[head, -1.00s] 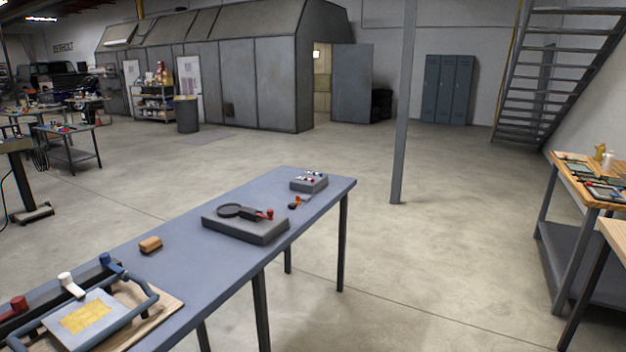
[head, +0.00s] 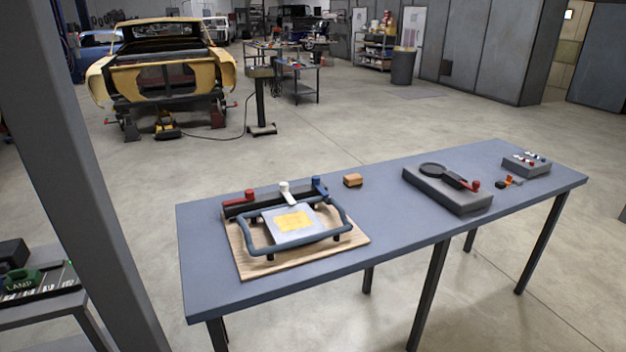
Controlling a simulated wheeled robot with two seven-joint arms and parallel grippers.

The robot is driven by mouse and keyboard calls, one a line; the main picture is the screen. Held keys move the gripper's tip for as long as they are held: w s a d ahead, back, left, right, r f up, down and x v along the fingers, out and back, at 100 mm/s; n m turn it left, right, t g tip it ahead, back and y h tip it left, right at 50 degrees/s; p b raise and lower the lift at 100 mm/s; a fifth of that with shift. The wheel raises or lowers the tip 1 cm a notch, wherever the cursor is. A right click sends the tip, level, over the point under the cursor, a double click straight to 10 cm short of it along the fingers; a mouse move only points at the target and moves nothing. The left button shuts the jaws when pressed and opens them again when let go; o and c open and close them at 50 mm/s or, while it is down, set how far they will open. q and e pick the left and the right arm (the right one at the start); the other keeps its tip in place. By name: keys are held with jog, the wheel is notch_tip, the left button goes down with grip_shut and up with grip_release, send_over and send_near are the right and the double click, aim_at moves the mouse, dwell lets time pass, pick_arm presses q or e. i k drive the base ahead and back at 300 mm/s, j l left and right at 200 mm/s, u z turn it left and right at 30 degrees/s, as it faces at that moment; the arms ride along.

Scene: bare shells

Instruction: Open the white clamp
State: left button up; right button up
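The white clamp (head: 286,190) stands in the middle of a dark bar (head: 240,209) at the back of a wooden board (head: 240,262). A red clamp (head: 250,196) is to its left and a blue clamp (head: 319,186) to its right. The white clamp's arm slants forward toward a grey plate with a yellow patch (head: 294,221). A blue-grey tube frame (head: 296,249) surrounds the plate. I cannot tell whether the clamp's tip presses on the plate. Neither of my grippers shows in the head view.
The board lies on the left part of a long blue-grey table (head: 400,235). Farther right are a brown block (head: 353,180), a grey base with a round dark part (head: 447,188) and a small grey box (head: 526,164). A grey post (head: 75,150) stands at left. Floor is open in front.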

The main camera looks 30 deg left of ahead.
aim_at(284, 185)
jog(key=u, duration=1.2)
